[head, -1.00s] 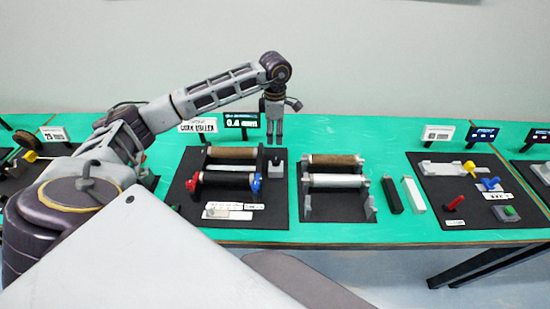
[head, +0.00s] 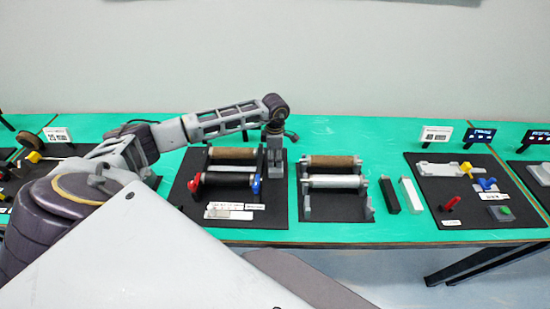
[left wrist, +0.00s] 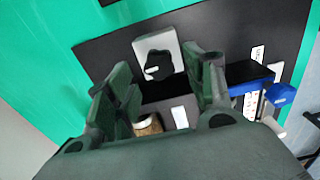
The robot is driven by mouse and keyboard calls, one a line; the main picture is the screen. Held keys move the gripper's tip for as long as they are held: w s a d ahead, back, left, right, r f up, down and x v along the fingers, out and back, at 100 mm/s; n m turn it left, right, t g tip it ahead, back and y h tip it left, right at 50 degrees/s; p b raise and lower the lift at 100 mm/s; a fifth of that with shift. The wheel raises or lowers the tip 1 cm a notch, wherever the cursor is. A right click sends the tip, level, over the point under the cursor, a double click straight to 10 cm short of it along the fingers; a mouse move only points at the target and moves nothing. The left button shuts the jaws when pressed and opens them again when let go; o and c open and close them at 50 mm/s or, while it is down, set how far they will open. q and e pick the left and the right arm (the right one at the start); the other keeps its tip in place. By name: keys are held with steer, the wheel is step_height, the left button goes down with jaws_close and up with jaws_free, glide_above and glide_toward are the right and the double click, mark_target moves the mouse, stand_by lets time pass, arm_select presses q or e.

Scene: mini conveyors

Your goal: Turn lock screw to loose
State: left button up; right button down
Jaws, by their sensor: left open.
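A black knob (left wrist: 158,65) with a white mark sits on a light grey plate (left wrist: 147,43); it looks like the lock screw. My left gripper (left wrist: 156,80) is open above it, with the knob between and beyond the two fingertips in the left wrist view. I cannot tell whether the fingers touch it. In the head view my left gripper (head: 275,167) points down at the right rear of the left roller board (head: 186,212) and hides the knob. My right gripper is not in view.
A blue knob (head: 256,184) and a red knob (head: 194,182) flank the front roller on this board. A second roller unit (head: 338,183) stands to the right, then a black bar (head: 390,196) and a white bar (head: 412,195). Green table (head: 250,235) is bare in front.

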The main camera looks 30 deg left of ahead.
arm_select(q)
steer(key=shift+f, duration=0.8)
steer(key=shift+c, duration=0.3)
steer(key=c, duration=0.9)
